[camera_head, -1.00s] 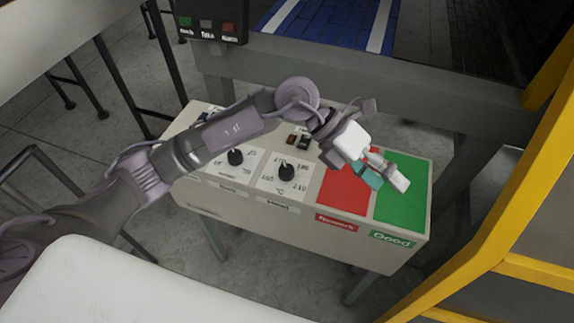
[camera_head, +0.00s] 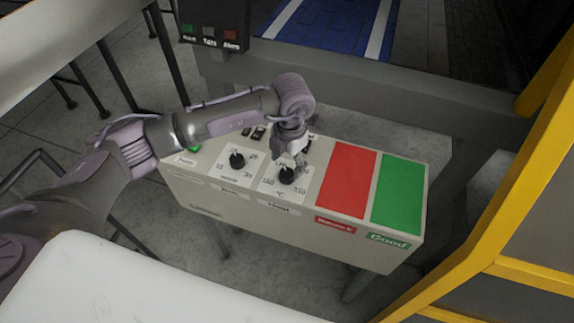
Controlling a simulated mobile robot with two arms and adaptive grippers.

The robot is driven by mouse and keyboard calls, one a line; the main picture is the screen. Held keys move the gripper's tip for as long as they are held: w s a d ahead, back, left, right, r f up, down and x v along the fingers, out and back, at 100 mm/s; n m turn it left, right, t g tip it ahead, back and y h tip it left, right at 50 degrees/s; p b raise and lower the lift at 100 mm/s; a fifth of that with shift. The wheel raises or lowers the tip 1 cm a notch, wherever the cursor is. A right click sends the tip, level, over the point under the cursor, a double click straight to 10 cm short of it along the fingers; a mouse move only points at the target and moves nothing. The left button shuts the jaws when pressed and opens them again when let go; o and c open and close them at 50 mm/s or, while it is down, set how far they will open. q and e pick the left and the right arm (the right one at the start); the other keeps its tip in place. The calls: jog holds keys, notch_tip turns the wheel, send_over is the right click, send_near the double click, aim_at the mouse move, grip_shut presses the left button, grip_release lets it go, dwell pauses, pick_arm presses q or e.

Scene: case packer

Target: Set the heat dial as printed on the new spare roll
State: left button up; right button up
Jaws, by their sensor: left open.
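The heat dial (camera_head: 287,175) is a black knob on a white plate marked in °C, on the top of a cream control box (camera_head: 300,216). My left gripper (camera_head: 300,158) points down just above and behind this knob. It is open; the picture does not show clearly whether a fingertip touches the knob. The knob's pointer is too small to read. A second black dial (camera_head: 236,160) sits to its left. No spare roll shows in view. My right gripper is not in view.
A red pad (camera_head: 346,181) and a green pad (camera_head: 398,194) lie on the box's right part. A button panel (camera_head: 212,32) hangs behind. A blue conveyor (camera_head: 335,22) is at the back. A yellow frame (camera_head: 497,170) bounds the right side. A white surface (camera_head: 130,285) is in front.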

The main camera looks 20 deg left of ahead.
aim_at(287, 173)
pick_arm(q)
jog(key=shift+f+p, duration=0.35)
jog(key=shift+f, duration=1.7)
jog(key=c, duration=1.2)
